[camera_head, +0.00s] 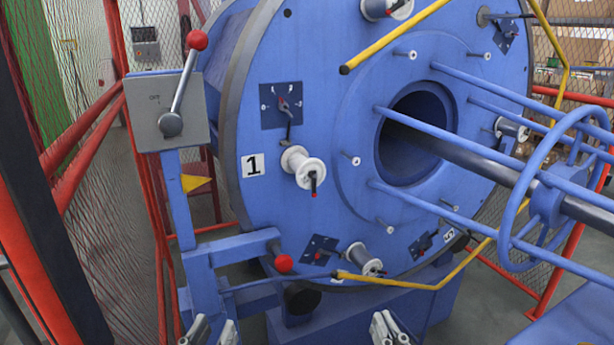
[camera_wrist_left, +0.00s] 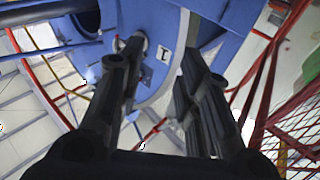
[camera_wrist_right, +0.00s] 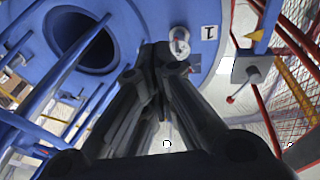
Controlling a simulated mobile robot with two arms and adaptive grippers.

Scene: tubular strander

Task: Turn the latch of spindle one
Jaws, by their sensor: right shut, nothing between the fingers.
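Spindle one (camera_head: 303,167) is a white spool on the blue disc, beside the label "1" (camera_head: 252,165). A black handle with a red tip hangs from the spool's front. My left gripper (camera_head: 209,331) is low at the bottom edge, below and left of spindle one; its fingers stand apart and empty in the left wrist view (camera_wrist_left: 160,52). My right gripper (camera_head: 390,328) is low, below and right of spindle one; its fingers are together and empty in the right wrist view (camera_wrist_right: 160,58).
A grey switch box (camera_head: 167,110) with a red-knobbed lever stands left of the disc. Blue rods and a blue ring wheel (camera_head: 535,190) stick out at right. A yellow bar (camera_head: 420,285) crosses below. Red-framed mesh fencing (camera_head: 85,150) stands at left.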

